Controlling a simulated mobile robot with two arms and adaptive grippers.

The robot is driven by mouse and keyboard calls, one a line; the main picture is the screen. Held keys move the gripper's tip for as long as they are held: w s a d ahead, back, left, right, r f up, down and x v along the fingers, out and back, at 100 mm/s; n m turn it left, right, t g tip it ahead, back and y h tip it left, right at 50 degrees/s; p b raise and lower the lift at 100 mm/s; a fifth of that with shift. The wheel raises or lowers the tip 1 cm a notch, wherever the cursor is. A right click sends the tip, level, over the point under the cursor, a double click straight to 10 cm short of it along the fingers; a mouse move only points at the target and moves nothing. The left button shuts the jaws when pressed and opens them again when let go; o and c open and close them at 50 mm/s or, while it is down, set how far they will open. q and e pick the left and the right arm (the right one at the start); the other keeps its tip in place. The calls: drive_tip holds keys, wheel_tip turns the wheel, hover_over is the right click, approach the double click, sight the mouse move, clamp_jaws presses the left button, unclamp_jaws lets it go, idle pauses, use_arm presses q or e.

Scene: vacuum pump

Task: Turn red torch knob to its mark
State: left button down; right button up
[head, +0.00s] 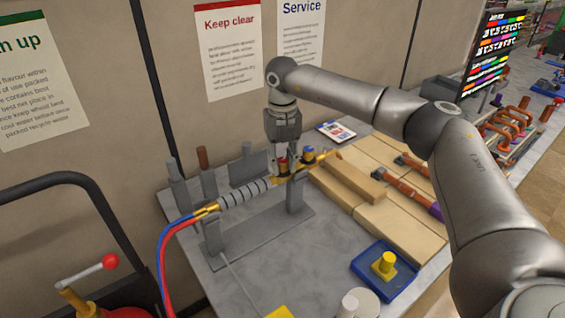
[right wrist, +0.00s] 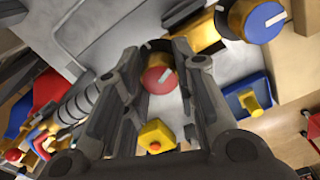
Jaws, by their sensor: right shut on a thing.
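The torch lies across a grey stand (head: 297,192), its ribbed grey handle (head: 245,192) to the left of a brass valve body. The red torch knob (right wrist: 158,79) shows between my fingers in the right wrist view, with a short white pointer line on its face. My right gripper (head: 281,172) reaches down from above and is shut on the red knob; it also shows in the right wrist view (right wrist: 160,66). The knob's mark cannot be made out. The blue knob (head: 308,153), with a white pointer line, sits to the right. My left gripper is out of view.
Blue and red hoses (head: 168,245) leave the handle at the left. Wooden blocks (head: 400,230) and copper-coloured pipes lie to the right. A blue tray (head: 362,265) holds a yellow part. A wall with posters stands behind the bench.

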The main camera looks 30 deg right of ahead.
sight(282, 160)
drive_tip(key=n+b, duration=0.1)
drive_tip(key=n, duration=0.5)
drive_tip(key=shift+n, duration=0.3)
drive_tip(key=n, duration=0.6)
drive_tip(key=shift+b, duration=0.4)
drive_tip(key=shift+n, duration=0.4)
drive_tip(key=o, duration=1.1)
drive_tip(key=shift+a, duration=0.1)
drive_tip(key=shift+c, duration=0.2)
wheel_tip(282, 160, up, 12)
